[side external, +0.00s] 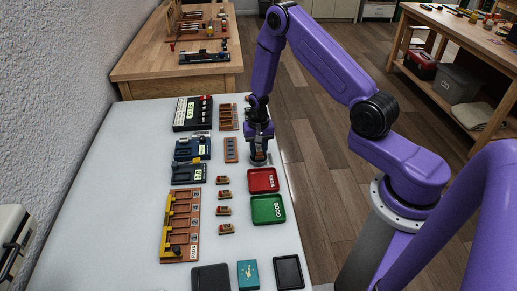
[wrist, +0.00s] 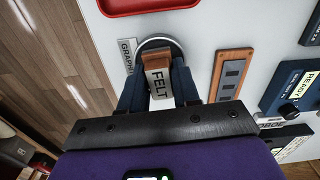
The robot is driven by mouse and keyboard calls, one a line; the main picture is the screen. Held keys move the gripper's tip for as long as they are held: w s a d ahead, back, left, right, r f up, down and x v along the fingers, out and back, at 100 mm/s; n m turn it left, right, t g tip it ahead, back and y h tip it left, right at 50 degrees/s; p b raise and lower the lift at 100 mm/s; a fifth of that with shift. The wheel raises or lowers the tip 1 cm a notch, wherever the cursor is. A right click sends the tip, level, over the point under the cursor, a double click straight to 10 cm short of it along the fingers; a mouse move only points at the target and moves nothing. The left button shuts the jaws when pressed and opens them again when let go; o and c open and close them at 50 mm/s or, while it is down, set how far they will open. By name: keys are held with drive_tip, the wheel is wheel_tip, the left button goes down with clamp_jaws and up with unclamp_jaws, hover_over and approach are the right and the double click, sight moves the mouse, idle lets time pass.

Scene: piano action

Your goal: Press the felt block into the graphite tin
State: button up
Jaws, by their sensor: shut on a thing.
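The felt block, wood-brown with a white FELT label (wrist: 159,86), is between the two dark fingers of my gripper (wrist: 158,88) in the wrist view. My gripper is shut on it. The round graphite tin (wrist: 166,42) lies directly beyond the block, with its pale rim showing around the block's far end. A tag with part of the word graphite stands beside it. In the side view my gripper (side external: 259,144) points down over the tin (side external: 258,161), at the table's right edge. My gripper hides the block there. I cannot tell how deep the block sits in the tin.
A red tray (side external: 263,187) and a green tray (side external: 268,217) lie in front of the tin. A slotted wooden strip (side external: 231,150) is just left of it. Several small wooden pieces (side external: 224,211) stand in a column. Blue devices (side external: 190,174) are farther left. The table's left side is clear.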

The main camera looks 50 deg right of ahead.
sight(258, 148)
drive_tip(key=shift+f, duration=0.6)
idle(1.6)
drive_tip(key=shift+r, duration=0.1)
drive_tip(key=shift+r, duration=3.45)
drive_tip(key=shift+r, duration=0.1)
